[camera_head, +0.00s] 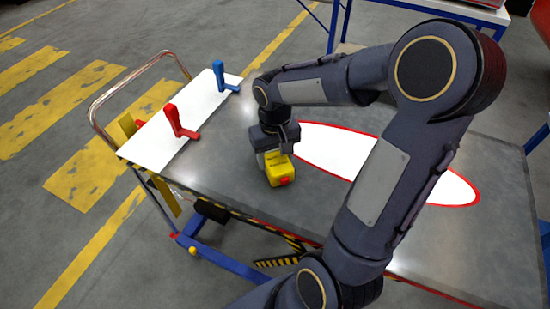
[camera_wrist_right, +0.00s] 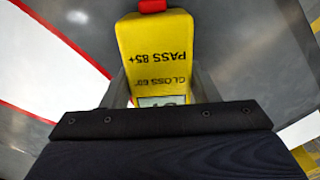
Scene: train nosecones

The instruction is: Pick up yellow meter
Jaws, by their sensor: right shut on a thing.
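The yellow meter (camera_head: 279,170) is a small yellow block with a red part at its near end, on or just above the grey table top in the head view. My right gripper (camera_head: 274,152) comes down over its far end, with the fingers on either side of it. In the right wrist view the meter (camera_wrist_right: 160,55) shows black lettering, "PASS 85+" and "GLOSS 60", a small display and a red tip. The right gripper (camera_wrist_right: 160,92) is shut on it there. I cannot tell whether the meter touches the table. My left gripper is not in view.
The grey cart table (camera_head: 225,185) carries a white oval with a red border (camera_head: 340,147) right of the meter. A white panel (camera_head: 150,145) on the left holds a red stand (camera_head: 178,124) and a blue stand (camera_head: 222,78). Free table lies around the meter.

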